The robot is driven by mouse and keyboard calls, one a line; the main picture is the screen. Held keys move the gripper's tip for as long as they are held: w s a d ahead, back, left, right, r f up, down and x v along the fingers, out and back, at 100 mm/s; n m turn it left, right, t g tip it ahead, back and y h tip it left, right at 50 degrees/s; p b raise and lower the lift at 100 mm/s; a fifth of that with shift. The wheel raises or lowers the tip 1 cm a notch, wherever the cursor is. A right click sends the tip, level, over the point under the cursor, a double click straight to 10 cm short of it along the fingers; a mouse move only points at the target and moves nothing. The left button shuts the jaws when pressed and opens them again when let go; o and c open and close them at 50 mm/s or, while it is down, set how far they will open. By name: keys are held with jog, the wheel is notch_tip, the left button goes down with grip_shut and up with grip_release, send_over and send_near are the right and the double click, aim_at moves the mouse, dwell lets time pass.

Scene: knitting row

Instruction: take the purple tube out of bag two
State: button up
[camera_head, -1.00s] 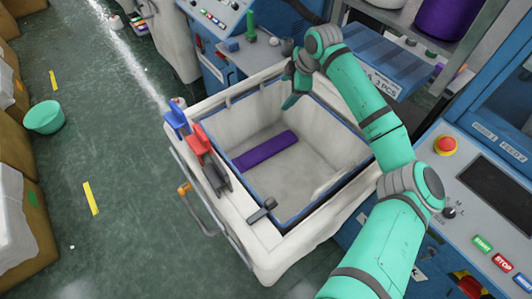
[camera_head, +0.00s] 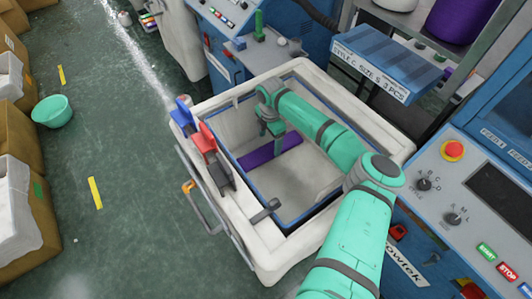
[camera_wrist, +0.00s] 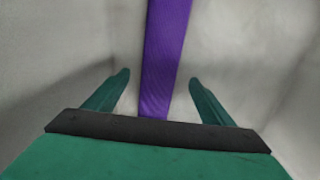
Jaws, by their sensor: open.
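The purple tube (camera_head: 268,152) lies on the floor of the white-lined bag (camera_head: 262,238), which hangs in a wheeled frame with a blue inner edge. My gripper (camera_head: 276,128) reaches down into the bag, above the tube, and hides part of it from the head camera. In the wrist view my gripper (camera_wrist: 160,84) is open, with one finger on each side of the purple tube (camera_wrist: 163,60). The tube runs lengthwise between the fingers and looks apart from both. I cannot tell the height left between fingertips and tube. No bag number is readable.
Blue, red and dark clips (camera_head: 206,142) sit on the bag's left rim, and a grey latch (camera_head: 266,211) on its front rim. A control panel (camera_head: 450,200) stands close at the right. A blue labelled box (camera_head: 386,62) overhangs the back right. A green basin (camera_head: 53,110) is on the floor.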

aim_at(270, 150)
notch_tip(270, 150, down, 5)
dwell(0.3)
jog(key=c, duration=1.1)
